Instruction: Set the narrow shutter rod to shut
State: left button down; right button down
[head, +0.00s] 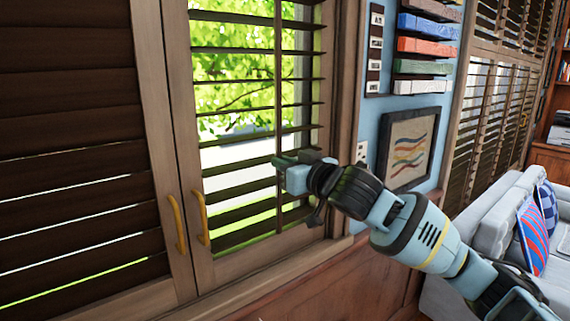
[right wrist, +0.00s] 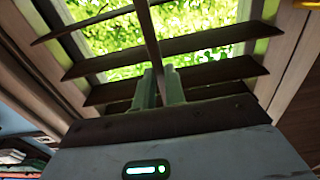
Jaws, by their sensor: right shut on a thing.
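The narrow shutter rod (head: 278,80) runs upright down the front of the right-hand shutter panel. The panel's dark slats (head: 230,50) are open, with green leaves showing through the wide gaps. My right gripper (head: 279,162) is shut on the rod at about the middle of its height. In the right wrist view the rod (right wrist: 149,38) runs down between the two green fingers (right wrist: 159,88), and the slats show wide gaps. The gripped part of the rod is partly hidden by the fingers. My left gripper is not in view.
The left shutter panel (head: 75,150) has nearly closed slats with thin bright gaps. Two yellow handles (head: 177,223) (head: 201,216) stand on the meeting frames. To the right are a framed picture (head: 407,149), coloured bars (head: 427,47) and a grey sofa (head: 490,222) with cushions.

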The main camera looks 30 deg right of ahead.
aim_at(280, 141)
jog(key=r, duration=0.2)
jog(key=w+r, duration=0.1)
jog(key=r, duration=0.1)
jog(key=shift+w+r, duration=0.1)
jog(key=shift+r, duration=0.25)
jog(key=c, duration=1.6)
grip_release()
jog(key=shift+o, duration=0.7)
jog(key=shift+w+f, duration=0.1)
jog(key=shift+s+f, duration=0.1)
jog(key=shift+s, duration=0.55)
jog(key=s, duration=0.6)
jog(key=shift+s+d, duration=0.25)
jog(key=shift+s, duration=0.05)
